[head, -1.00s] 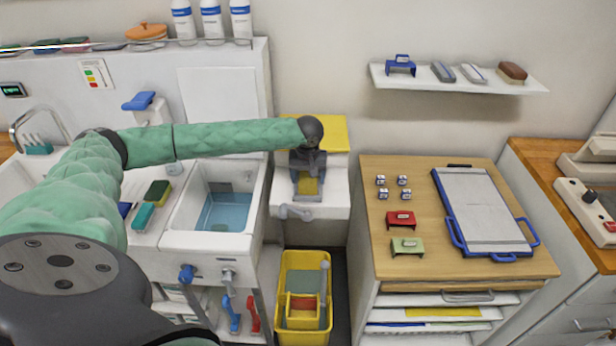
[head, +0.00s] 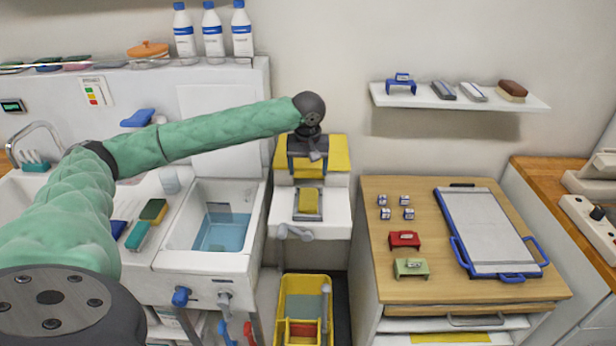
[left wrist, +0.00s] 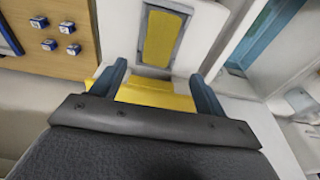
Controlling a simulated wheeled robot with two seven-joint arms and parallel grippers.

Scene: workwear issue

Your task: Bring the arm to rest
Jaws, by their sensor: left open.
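My left arm reaches in from the left in the head view, with its green sleeve stretched over the sink toward the white stand with yellow parts. My left gripper (head: 307,158) is above the back of that stand (head: 336,212). In the left wrist view its two blue-grey fingers (left wrist: 160,85) are spread apart with nothing between them. A yellow pad (head: 309,201) lies in the stand's recess, in front of the gripper and apart from it; it also shows in the left wrist view (left wrist: 162,38). My right gripper is in neither view.
A sink (head: 222,228) holding blue water is left of the stand. A yellow bucket (head: 304,290) is below it. At right, a wooden cabinet top (head: 430,287) holds a blue clipboard (head: 485,225), a red holder (head: 404,240) and a green holder (head: 411,267). A wall shelf (head: 459,98) hangs above.

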